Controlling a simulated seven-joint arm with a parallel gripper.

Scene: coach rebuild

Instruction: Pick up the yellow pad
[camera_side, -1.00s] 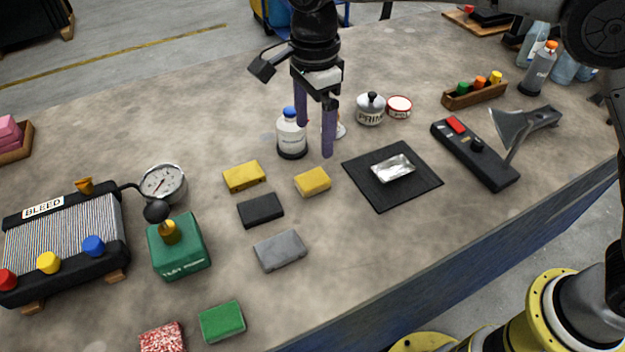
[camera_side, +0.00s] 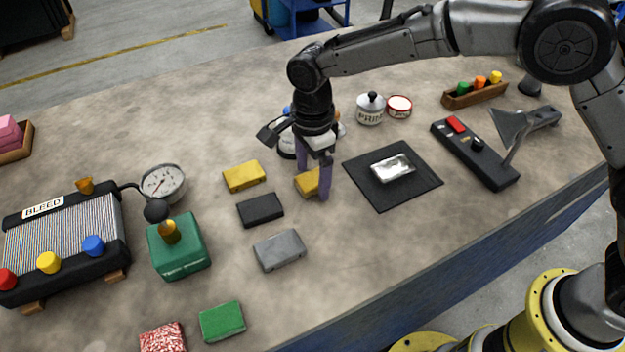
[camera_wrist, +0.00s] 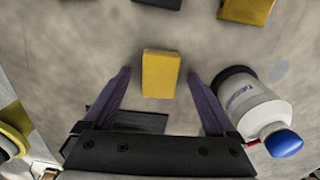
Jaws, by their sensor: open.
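Two yellow pads lie on the bench. The nearer one to my gripper (camera_side: 308,183) is partly hidden by the fingers in the side view. In the wrist view this yellow pad (camera_wrist: 161,74) lies between the two purple fingers of my gripper (camera_wrist: 159,75), with a gap on each side. The gripper is open, points down and holds nothing. Whether the fingertips reach the bench beside the pad I cannot tell. The other yellow pad (camera_side: 244,176) lies to the left and also shows at the top of the wrist view (camera_wrist: 246,10).
A white bottle with a blue cap (camera_wrist: 258,108) stands close beside the right finger in the wrist view. A black pad (camera_side: 261,210) and a grey pad (camera_side: 280,250) lie to the left. A black mat (camera_side: 408,203) with a metal tray (camera_side: 392,169) lies to the right.

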